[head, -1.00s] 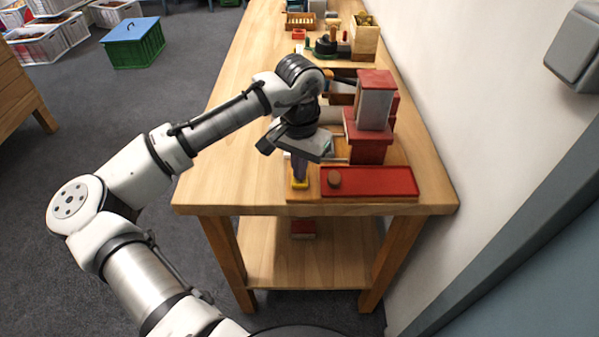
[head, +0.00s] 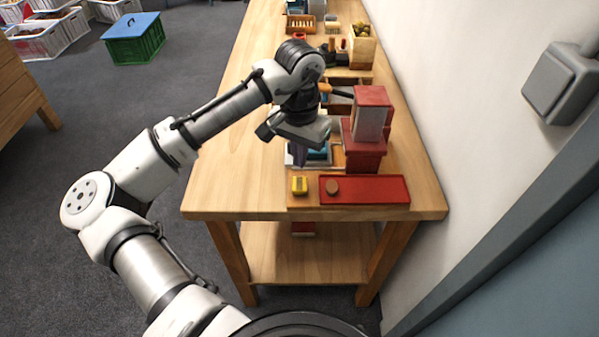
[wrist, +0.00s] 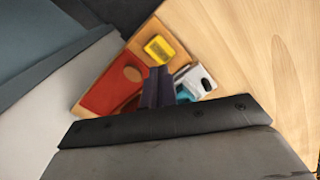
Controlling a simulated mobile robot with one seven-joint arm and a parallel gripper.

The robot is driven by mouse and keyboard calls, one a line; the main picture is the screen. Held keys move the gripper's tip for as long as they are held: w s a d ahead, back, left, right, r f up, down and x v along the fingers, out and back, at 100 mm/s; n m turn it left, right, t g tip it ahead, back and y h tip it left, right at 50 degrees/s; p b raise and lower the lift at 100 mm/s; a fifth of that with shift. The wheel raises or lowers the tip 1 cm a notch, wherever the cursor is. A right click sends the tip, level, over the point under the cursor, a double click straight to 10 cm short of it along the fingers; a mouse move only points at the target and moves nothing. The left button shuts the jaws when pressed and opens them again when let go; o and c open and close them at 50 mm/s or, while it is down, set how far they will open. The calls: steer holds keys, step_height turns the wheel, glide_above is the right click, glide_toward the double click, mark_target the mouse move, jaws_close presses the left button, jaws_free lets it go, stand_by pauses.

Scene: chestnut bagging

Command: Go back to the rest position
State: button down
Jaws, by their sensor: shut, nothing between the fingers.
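My gripper (head: 300,157) hangs above the near part of the wooden table, over a pale tray with something teal in it. Its fingers are closed together and hold nothing. In the wrist view the shut fingers (wrist: 158,85) reach toward the table. A yellow block (head: 299,186) sits on a wooden board at the near edge, apart from the fingers; it also shows in the wrist view (wrist: 159,49). Beside it is a red tray (head: 370,190) with a round brown piece (head: 332,187) at its left end.
A red and grey dispenser-like tower (head: 371,115) stands right of my gripper, close to the wall. Boxes and tools, including a wooden box (head: 362,52) with brown contents, fill the table's far end. The table's left side (head: 235,150) is clear. A green crate with blue lid (head: 134,40) stands on the floor.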

steer(key=shift+r, duration=0.4)
